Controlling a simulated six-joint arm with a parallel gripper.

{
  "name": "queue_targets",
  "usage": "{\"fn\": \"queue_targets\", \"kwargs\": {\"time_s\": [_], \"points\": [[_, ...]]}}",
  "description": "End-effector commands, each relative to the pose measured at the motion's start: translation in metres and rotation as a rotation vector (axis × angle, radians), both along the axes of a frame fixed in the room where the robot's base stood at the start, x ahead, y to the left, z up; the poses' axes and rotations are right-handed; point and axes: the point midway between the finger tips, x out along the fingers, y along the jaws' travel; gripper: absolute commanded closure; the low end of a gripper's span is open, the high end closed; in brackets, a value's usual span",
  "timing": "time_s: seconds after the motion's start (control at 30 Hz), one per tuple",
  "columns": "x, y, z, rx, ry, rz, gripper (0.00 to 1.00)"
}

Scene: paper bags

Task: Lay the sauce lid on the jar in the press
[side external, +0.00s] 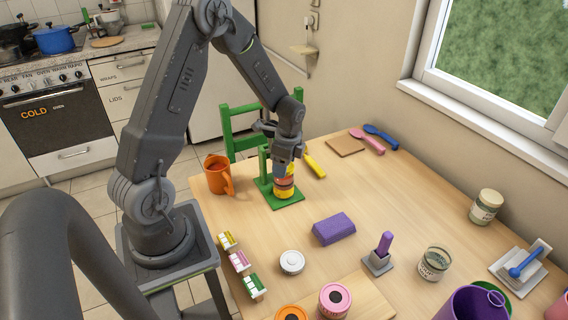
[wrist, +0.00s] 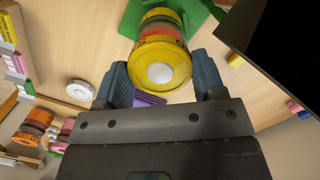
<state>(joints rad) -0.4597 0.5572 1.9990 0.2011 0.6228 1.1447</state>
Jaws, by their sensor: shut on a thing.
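The green press (side external: 290,202) stands near the table's back left, with a green post behind. A jar with yellow and red-orange bands (side external: 284,186) stands upright on its base, and shows at the top of the wrist view (wrist: 160,22). My gripper (side external: 286,158) is directly above the jar, pointing down. In the wrist view its blue-grey fingers (wrist: 163,84) are on either side of a yellow lid with a white centre (wrist: 145,72), which I take as the sauce lid. The lid lines up with the jar; I cannot tell whether they touch. The fingers hide part of it in the side view.
An orange mug (side external: 218,175) stands close left of the press. A purple block (side external: 334,229) and a white lid (side external: 292,261) lie in front. The table right of the press is mostly clear.

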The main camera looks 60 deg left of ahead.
Motion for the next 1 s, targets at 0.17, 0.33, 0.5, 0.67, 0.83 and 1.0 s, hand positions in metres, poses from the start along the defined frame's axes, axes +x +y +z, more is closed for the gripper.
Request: {"fn": "queue_targets", "kwargs": {"time_s": [0.17, 0.33, 0.5, 0.67, 0.83, 1.0], "points": [[0.0001, -0.0001, -0.0002, 0.0, 0.0, 0.0, 0.59], [0.0, -0.0001, -0.002, -0.001, 0.001, 0.0, 0.59], [0.0, -0.0001, -0.0055, 0.0, 0.001, -0.001, 0.59], [0.0004, -0.0001, -0.0076, 0.0, 0.0, -0.002, 0.59], [0.0009, 0.0, -0.005, 0.0, -0.002, -0.003, 0.59], [0.0011, 0.0001, -0.0004, 0.001, -0.003, -0.002, 0.59]]}}
